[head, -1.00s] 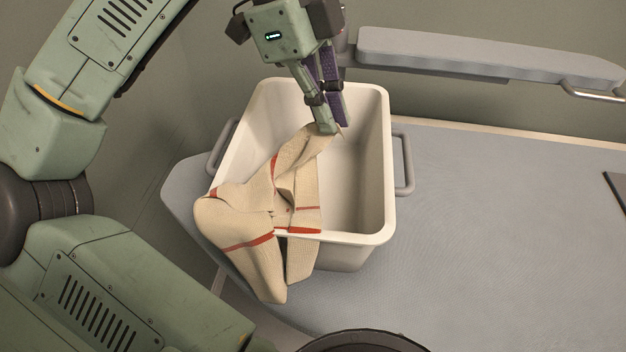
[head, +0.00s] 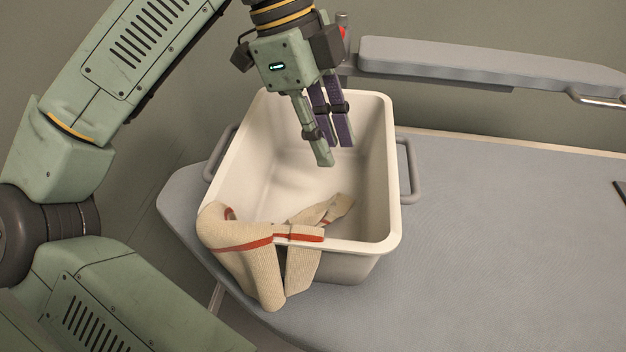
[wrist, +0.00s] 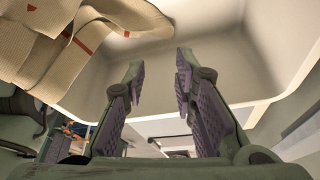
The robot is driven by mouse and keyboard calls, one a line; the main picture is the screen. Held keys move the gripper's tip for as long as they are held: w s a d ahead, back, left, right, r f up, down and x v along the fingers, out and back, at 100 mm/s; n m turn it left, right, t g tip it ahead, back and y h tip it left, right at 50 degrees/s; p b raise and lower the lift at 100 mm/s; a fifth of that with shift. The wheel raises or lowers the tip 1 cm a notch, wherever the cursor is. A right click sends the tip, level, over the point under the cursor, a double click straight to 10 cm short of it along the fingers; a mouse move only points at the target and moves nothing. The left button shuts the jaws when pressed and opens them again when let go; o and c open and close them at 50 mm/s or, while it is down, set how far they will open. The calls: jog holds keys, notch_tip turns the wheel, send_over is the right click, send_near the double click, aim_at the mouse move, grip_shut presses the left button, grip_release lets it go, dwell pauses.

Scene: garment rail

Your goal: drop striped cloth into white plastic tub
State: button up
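The striped cloth (head: 250,258) is cream with red stripes. It is draped over the near rim of the white plastic tub (head: 388,170), at the near left corner. Part of it lies inside the tub and part hangs down outside. The cloth also shows at the upper left of the wrist view (wrist: 60,45). My gripper (head: 334,156) is above the tub's interior, apart from the cloth. In the wrist view its two fingers (wrist: 158,70) are spread with nothing between them.
The tub stands on a grey padded board (head: 480,240), with wide free room on the right. A narrower padded arm (head: 480,65) runs behind at the upper right. The tub has grey side handles (head: 407,170).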

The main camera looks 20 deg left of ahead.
jog(key=shift+o, duration=0.4)
jog(key=o, duration=0.5)
jog(key=shift+o, duration=0.5)
jog(key=o, duration=0.6)
jog(key=shift+o, duration=0.2)
notch_tip(320, 180, up, 6)
jog(key=a+y+p, duration=0.1)
jog(key=y+p, duration=0.1)
jog(key=p, duration=0.2)
jog(key=shift+a+f, duration=0.1)
jog(key=shift+f, duration=0.05)
